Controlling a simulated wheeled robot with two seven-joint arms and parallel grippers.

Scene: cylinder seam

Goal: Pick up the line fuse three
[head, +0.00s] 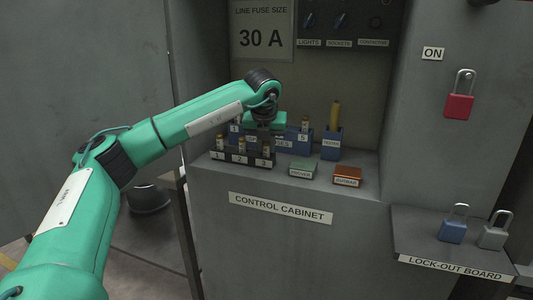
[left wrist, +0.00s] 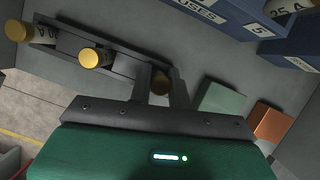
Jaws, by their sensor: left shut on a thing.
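Line fuse three (head: 267,150) stands upright at the slot labelled 3 of the black fuse holder (head: 230,158) on the cabinet shelf. My left gripper (head: 266,143) reaches down over it from above. In the left wrist view, the fuse's dull gold cap (left wrist: 160,80) sits between the two fingers of my left gripper (left wrist: 161,88), which are shut on it. Its lower body is hidden there. The other two gold-capped fuses stand at slots 1 (head: 220,144) and 2 (head: 241,145). My right gripper is not in view.
Behind the holder is a blue fuse box (head: 293,138) with a numbered 5 place. To its right is a blue holder (head: 331,145) with a yellow-handled tool. A green block (head: 303,168) and an orange block (head: 347,176) lie right of the black holder. Padlocks (head: 453,228) stand farther right.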

